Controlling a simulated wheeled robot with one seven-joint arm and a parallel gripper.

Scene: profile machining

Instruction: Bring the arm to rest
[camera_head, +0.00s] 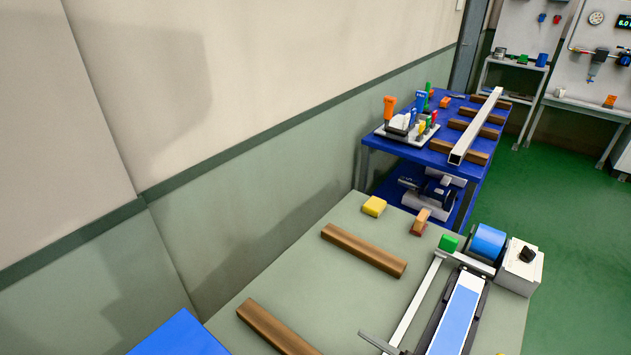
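My arm and my gripper do not show in the head view, so I cannot see how the arm is held or whether the gripper is open or shut. A grey-green workbench (300,270) fills the lower middle. It bears a machine with a blue cylinder (487,242), a white control box (520,266) with a black knob, and a long blue-and-white bed (455,315).
Two wooden bars (364,250) (275,328), a yellow block (374,206) and a brown block (419,221) lie on the workbench. A blue table (400,153) behind bears a long metal profile (477,126) on wooden bars. Green floor (570,210) is clear at right.

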